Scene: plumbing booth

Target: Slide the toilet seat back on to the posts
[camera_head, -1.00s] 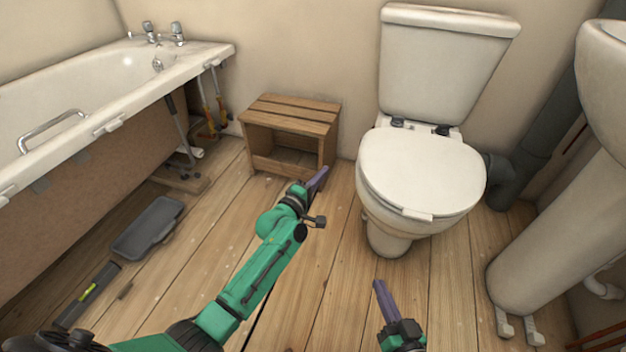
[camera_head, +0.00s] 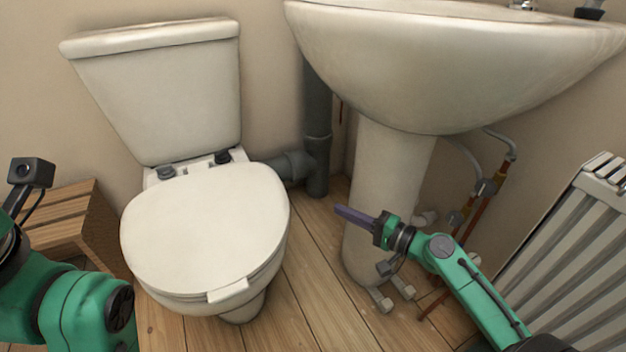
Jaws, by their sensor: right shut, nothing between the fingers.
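The toilet seat (camera_head: 205,232), with its white lid down, lies on the toilet bowl (camera_head: 262,278). Two dark hinge posts show behind it, the left post (camera_head: 166,172) and the right post (camera_head: 222,157), in front of the cistern (camera_head: 165,95). My right gripper (camera_head: 345,213) is shut and empty, its purple fingers pointing left, in front of the basin pedestal and to the right of the seat, apart from it. My left arm comes in at the left edge; its gripper is out of view. Whether the seat sits on the posts I cannot tell.
The basin (camera_head: 450,60) overhangs on its pedestal (camera_head: 388,180) to the right of the toilet. A radiator (camera_head: 575,250) stands at far right, with copper pipes near it. A wooden stool (camera_head: 70,215) is at the left, partly behind my left arm. Bare floor shows between toilet and pedestal.

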